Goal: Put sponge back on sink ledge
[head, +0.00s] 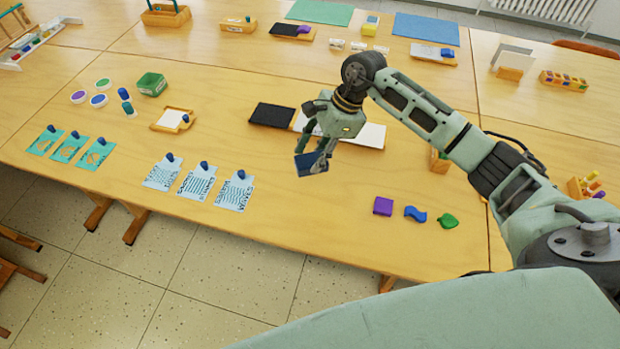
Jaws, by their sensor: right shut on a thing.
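My right gripper (318,146) is shut on a dark blue block (309,164), held tilted above the middle of the wooden table. The block may be the sponge, but I cannot tell for sure from its look. The fingers cover part of its upper side. No sink and no sink ledge show in the head view. My left gripper is not in view.
The wooden table (330,220) carries a black-and-white board (272,115) behind the gripper, patterned cards (197,182) left of it, and a purple square (383,206) and green shape (447,221) at front right. A green box (152,83) stands further left. Tiled floor (130,270) lies in front.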

